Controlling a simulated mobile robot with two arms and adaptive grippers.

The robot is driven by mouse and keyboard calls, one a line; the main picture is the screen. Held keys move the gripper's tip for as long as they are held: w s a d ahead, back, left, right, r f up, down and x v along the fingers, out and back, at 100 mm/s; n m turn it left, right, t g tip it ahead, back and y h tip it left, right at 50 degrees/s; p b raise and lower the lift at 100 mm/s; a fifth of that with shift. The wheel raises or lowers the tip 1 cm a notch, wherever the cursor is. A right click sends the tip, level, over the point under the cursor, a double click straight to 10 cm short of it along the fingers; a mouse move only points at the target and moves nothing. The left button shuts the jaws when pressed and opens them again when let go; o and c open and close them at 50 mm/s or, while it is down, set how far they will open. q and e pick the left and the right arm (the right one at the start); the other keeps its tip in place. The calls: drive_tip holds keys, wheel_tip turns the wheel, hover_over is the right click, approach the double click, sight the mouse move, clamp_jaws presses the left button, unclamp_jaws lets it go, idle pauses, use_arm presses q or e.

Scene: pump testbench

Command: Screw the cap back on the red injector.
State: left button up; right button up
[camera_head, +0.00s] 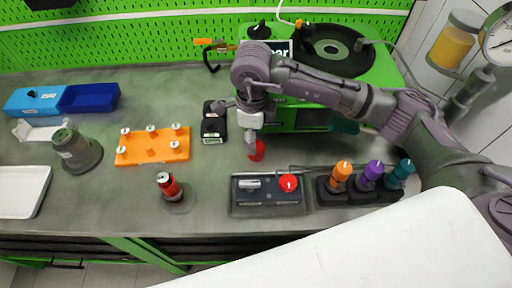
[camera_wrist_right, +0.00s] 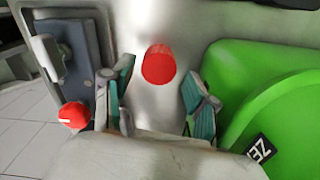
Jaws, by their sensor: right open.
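The red injector (camera_head: 170,186) stands upright on the worktop left of centre, with a dark top end. A red cap (camera_head: 257,151) is on the worktop near the middle, just below my right gripper (camera_head: 250,140). In the right wrist view the cap (camera_wrist_right: 158,66) lies ahead, between the two spread teal-padded fingers of my right gripper (camera_wrist_right: 158,78). The right gripper is open and holds nothing. I cannot tell the exact height gap between fingertips and cap. My left gripper is not in view.
A black box with a red knob (camera_head: 288,183) and a rack with orange, purple and teal injectors (camera_head: 371,180) stand to the right. The green pump bench (camera_head: 310,118) is behind. An orange pegged block (camera_head: 152,148) and black blocks (camera_head: 213,125) are left. Worktop between injector and cap is clear.

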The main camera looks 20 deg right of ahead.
sight(260, 147)
drive_tip(key=shift+s+d+f+p, duration=0.1)
drive_tip(key=shift+f+p, duration=0.2)
drive_tip(key=shift+p, duration=0.05)
drive_tip(key=f, duration=0.2)
drive_tip(key=f+p, duration=0.1)
drive_tip(key=shift+d+f+p, duration=0.2)
drive_tip(key=shift+f+p, duration=0.1)
drive_tip(key=shift+f, duration=0.5)
drive_tip(key=c, duration=0.7)
